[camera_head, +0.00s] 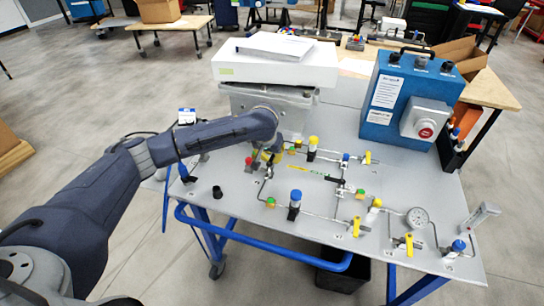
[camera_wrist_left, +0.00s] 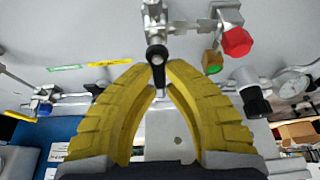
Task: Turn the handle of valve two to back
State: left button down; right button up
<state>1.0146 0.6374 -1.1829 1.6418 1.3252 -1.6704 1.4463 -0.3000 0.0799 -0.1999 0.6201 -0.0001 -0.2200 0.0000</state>
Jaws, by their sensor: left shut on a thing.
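My left gripper (camera_head: 267,156) is at the left part of the pipework on the grey panel table, mostly hidden behind my forearm in the head view. In the left wrist view my left gripper (camera_wrist_left: 158,68) has its two yellow ribbed fingers closed at the tips on a black valve handle (camera_wrist_left: 157,54). The handle sits on a metal valve body (camera_wrist_left: 154,14) in the pipe line. Its far end shows just beyond the fingertips; the rest is between them. I cannot read a valve number. My right gripper is not in view.
A red knob (camera_wrist_left: 237,41) and a gauge (camera_wrist_left: 291,84) are close to the fingers. A blue box (camera_head: 402,98) stands at the back right. A white case (camera_head: 275,62) is behind my wrist. Yellow-handled valves (camera_head: 356,226) stand toward the front.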

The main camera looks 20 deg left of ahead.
pick_arm(q)
jog(key=shift+a, duration=0.1)
jog(key=c, duration=1.4)
grip_release()
jog(key=v, duration=1.2)
jog(key=shift+w, duration=0.1)
